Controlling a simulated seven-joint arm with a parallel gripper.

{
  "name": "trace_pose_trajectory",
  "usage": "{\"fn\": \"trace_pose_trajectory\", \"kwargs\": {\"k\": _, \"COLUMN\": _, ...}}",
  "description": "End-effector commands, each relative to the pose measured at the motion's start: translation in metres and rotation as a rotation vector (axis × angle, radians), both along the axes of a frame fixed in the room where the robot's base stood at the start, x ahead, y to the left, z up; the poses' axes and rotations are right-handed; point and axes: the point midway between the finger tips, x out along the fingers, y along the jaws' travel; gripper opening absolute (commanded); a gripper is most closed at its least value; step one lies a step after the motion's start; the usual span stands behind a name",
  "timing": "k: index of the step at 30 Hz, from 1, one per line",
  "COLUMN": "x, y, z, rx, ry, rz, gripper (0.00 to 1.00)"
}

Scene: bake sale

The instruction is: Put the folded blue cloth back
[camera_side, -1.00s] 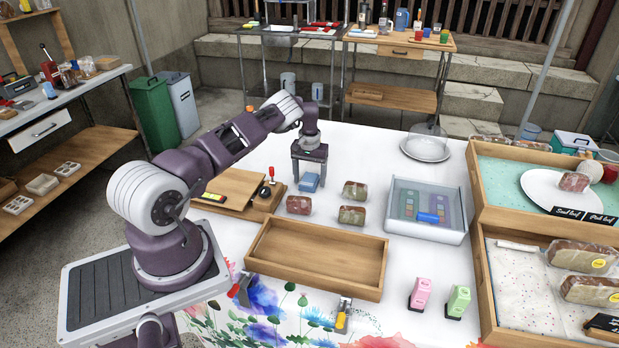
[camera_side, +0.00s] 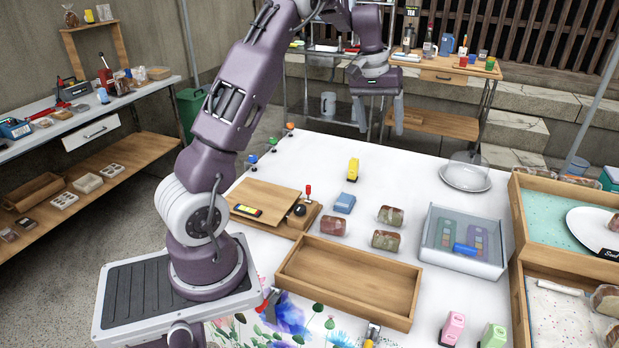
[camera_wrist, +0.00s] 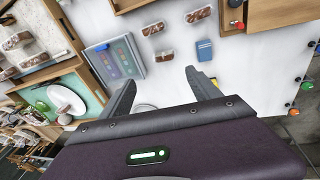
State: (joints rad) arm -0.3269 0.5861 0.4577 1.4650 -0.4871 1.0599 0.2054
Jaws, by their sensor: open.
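The folded blue cloth (camera_side: 344,203) lies as a small flat-topped block on the white table, between the wooden board and the wrapped loaves. In the wrist view it shows as a blue rectangle (camera_wrist: 205,50) beyond my finger on the right. My gripper (camera_side: 380,118) is raised high above the far part of the table, well away from the cloth. Its two fingers are spread apart with nothing between them, also in the wrist view (camera_wrist: 160,78).
Several wrapped loaves (camera_side: 390,216) lie beside the cloth. An empty wooden tray (camera_side: 288,272) is in front. A grey bin (camera_side: 460,265) holds palettes and a blue item (camera_side: 465,249). A yellow item (camera_side: 353,169) stands behind the cloth.

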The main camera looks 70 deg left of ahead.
Motion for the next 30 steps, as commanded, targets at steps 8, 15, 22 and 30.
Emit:
{"fn": "trace_pose_trajectory", "kwargs": {"k": 8, "x": -0.166, "y": -0.206, "z": 0.11, "rx": 0.077, "ry": -0.19, "rz": -0.407, "gripper": 0.72}}
{"fn": "trace_pose_trajectory", "kwargs": {"k": 15, "x": -0.281, "y": -0.25, "z": 0.077, "rx": 0.269, "ry": -0.28, "rz": -0.645, "gripper": 0.72}}
{"fn": "trace_pose_trajectory", "kwargs": {"k": 22, "x": -0.294, "y": -0.251, "z": 0.068, "rx": 0.299, "ry": -0.289, "rz": -0.67, "gripper": 0.72}}
{"fn": "trace_pose_trajectory", "kwargs": {"k": 30, "x": -0.293, "y": -0.251, "z": 0.069, "rx": 0.297, "ry": -0.289, "rz": -0.668, "gripper": 0.72}}
